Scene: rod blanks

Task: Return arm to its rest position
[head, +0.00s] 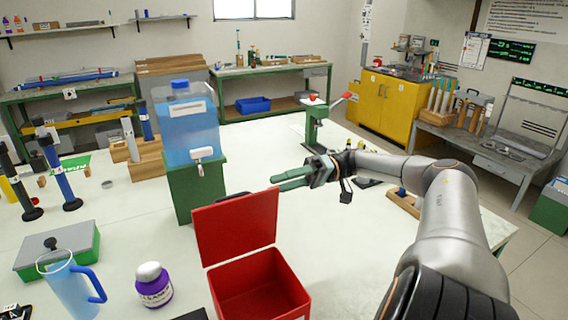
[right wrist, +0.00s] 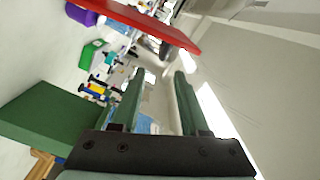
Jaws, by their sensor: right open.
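My right gripper (head: 290,178) is in the air above the white table, behind and right of the open red box's lid. Its green fingers point left in the head view. In the right wrist view its two fingers (right wrist: 158,95) stand apart with nothing between them. My right arm reaches in from the lower right. My left gripper does not show in the head view.
An open red box (head: 262,285) stands at the front. A blue water dispenser (head: 190,130) stands on a green block (head: 197,190) left of the gripper. A purple bottle (head: 153,286), a blue pitcher (head: 72,285) and a grey-green case (head: 57,250) stand front left.

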